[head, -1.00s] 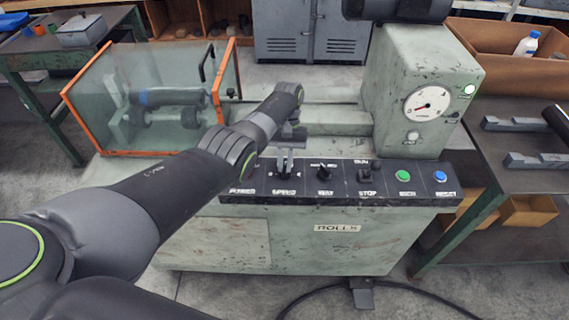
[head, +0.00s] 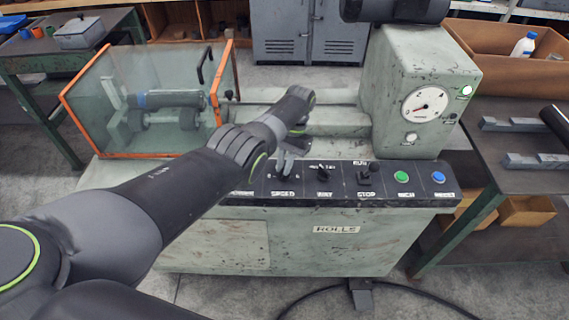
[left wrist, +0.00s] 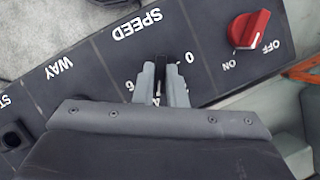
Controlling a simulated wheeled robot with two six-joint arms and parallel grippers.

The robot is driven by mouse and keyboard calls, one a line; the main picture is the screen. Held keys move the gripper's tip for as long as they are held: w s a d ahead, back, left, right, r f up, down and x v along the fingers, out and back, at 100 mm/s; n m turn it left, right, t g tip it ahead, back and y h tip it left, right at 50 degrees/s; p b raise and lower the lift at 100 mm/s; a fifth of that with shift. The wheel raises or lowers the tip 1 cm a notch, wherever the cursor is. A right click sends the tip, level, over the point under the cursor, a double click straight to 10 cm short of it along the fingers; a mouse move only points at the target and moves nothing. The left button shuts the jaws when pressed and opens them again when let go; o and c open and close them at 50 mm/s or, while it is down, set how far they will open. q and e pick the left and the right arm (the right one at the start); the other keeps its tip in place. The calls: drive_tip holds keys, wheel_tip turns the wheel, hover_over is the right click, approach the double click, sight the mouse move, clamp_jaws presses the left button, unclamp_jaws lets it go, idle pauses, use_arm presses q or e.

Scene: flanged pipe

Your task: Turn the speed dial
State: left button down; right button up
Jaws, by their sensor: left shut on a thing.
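The black speed dial (left wrist: 160,63) sits on the dark control panel (head: 226,196), beside the white SPEED lettering. In the left wrist view, my left gripper (left wrist: 160,80) has its two grey fingers on either side of the dial, shut on it. The digits 0 and 6 show beside the fingers, and another mark is partly covered. In the head view, my left gripper (head: 285,166) points down at the SPEED position and mostly hides the dial. My right gripper is not in view.
A red ON/OFF knob (left wrist: 248,30) is close to the gripper. Along the panel are the WAY switch (head: 324,172), the RUN/STOP lever (head: 366,175), a green button (head: 401,177) and a blue button (head: 438,178). A clear orange-edged guard (head: 150,155) stands behind my left arm.

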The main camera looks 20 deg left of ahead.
use_arm(q)
drive_tip(key=shift+w, duration=0.1)
drive_tip(key=c, duration=1.5)
unclamp_jaws()
drive_tip(key=shift+r, duration=0.1)
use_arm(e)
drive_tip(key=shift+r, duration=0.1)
